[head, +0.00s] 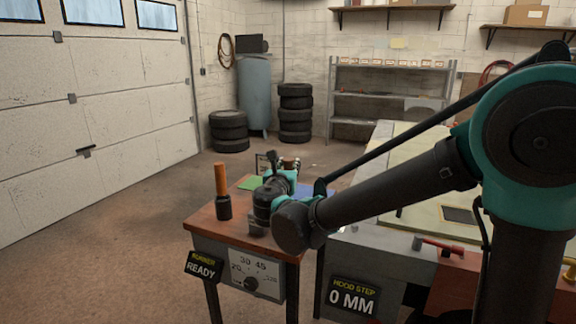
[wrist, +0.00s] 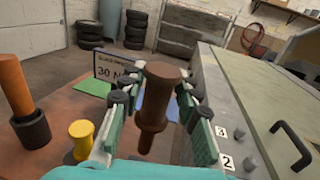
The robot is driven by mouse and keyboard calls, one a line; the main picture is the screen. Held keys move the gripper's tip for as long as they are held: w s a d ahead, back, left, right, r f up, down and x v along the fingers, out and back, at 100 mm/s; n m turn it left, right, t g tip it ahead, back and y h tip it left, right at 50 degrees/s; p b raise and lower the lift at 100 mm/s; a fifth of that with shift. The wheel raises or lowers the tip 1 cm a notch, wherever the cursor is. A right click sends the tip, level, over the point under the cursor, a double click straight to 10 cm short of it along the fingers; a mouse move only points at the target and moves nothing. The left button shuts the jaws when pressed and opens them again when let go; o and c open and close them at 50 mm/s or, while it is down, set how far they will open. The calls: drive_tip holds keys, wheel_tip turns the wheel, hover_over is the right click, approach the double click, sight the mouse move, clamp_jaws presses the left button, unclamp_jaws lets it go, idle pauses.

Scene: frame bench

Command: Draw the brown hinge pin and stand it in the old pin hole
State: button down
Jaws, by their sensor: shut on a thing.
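The brown hinge pin (wrist: 155,105) is between the two green-padded fingers of my gripper (wrist: 158,88) in the wrist view, and the gripper is shut on it. The pin has a wide round head at the top, a collar lower down and a narrower shank below. It looks roughly upright in the picture. In the head view my gripper (head: 289,163) is small, over the far part of the red-brown bench (head: 205,222), largely hidden behind my wrist. I cannot make out the old pin hole. I cannot tell whether the pin's lower end touches anything.
An orange-handled tool (head: 221,182) stands in a black holder on the bench's left. A yellow knobbed piece (wrist: 81,138) stands nearer my gripper. A sign (wrist: 115,67) reading "30 N" is behind. A grey-sided panel (wrist: 235,100) with numbers 3 and 2 and a black handle (wrist: 291,143) borders the right.

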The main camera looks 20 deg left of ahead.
drive_tip(key=shift+f, duration=2.9)
wheel_tip(320, 180, down, 8)
idle(2.6)
drive_tip(key=c, duration=1)
unclamp_jaws()
drive_tip(key=shift+s, duration=0.1)
drive_tip(key=s, duration=0.4)
drive_tip(key=s+d, duration=0.1)
drive_tip(key=s, duration=0.2)
drive_tip(key=s+d, duration=0.1)
drive_tip(key=s, duration=0.3)
drive_tip(key=shift+s, duration=0.35)
